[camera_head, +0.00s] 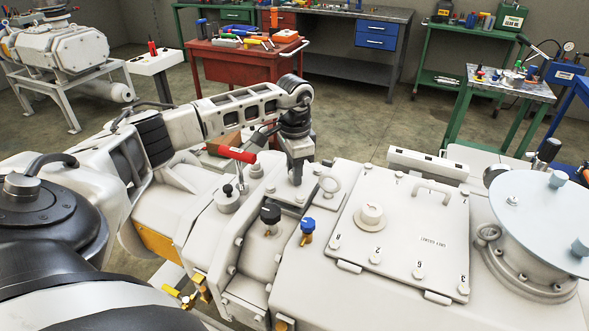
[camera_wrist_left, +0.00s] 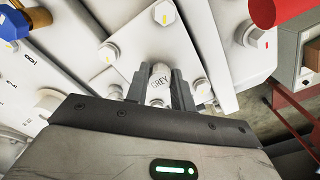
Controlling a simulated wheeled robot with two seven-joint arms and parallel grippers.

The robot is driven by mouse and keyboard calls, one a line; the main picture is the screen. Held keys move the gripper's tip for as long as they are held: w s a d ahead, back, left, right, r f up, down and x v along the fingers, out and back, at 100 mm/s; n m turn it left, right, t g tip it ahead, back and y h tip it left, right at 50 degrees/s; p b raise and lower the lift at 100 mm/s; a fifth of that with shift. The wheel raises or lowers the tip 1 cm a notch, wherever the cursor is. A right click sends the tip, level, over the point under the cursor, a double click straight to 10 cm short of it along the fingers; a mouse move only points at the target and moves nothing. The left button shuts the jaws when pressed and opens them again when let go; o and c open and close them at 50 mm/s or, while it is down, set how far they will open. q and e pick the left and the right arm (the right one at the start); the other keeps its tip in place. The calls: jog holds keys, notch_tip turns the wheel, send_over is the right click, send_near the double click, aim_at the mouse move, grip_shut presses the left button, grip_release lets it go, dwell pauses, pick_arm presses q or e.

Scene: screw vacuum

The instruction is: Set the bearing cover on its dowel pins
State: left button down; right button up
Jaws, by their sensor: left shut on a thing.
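My left gripper (camera_head: 297,180) reaches down over the white machine, beside the red-handled lever. My right gripper is not in view.
A red-handled lever (camera_head: 237,154) stands close left of the gripper. A large numbered cover (camera_head: 400,225) lies to the right. Tool benches stand behind.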

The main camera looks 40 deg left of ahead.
pick_arm(q)
jog(key=shift+f+b, duration=0.4)
jog(key=shift+f, duration=0.45)
jog(key=c, duration=1.1)
grip_release()
jog(key=shift+f, duration=0.1)
jog(key=shift+r, duration=0.35)
notch_tip(320, 180, up, 16)
jog(key=b, duration=0.1)
jog(key=shift+f, duration=0.25)
